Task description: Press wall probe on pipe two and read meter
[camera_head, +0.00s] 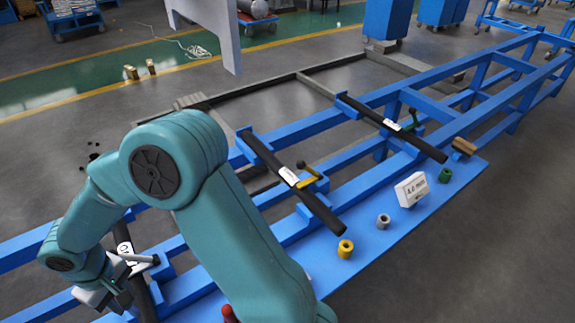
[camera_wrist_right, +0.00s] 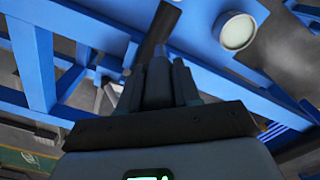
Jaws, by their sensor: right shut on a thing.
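Three black pipes with white labels lie across the blue rails in the head view: a left pipe (camera_head: 146,303), a middle pipe (camera_head: 266,158) and a right pipe (camera_head: 420,146). I cannot read which is pipe two. A white meter box (camera_head: 410,190) with blurred digits, possibly "8.0 mm", stands on the blue shelf. My right gripper (camera_head: 118,291) is low at the left pipe; contact is unclear. My left gripper is out of view.
A yellow ring (camera_head: 345,249), grey ring (camera_head: 383,221), green ring (camera_head: 445,175) and brown cylinder (camera_head: 464,146) line the blue shelf (camera_head: 365,262). A yellow handle (camera_head: 309,177) and green handle (camera_head: 413,119) stick up beside pipes. A red tip (camera_head: 229,314) shows at the bottom.

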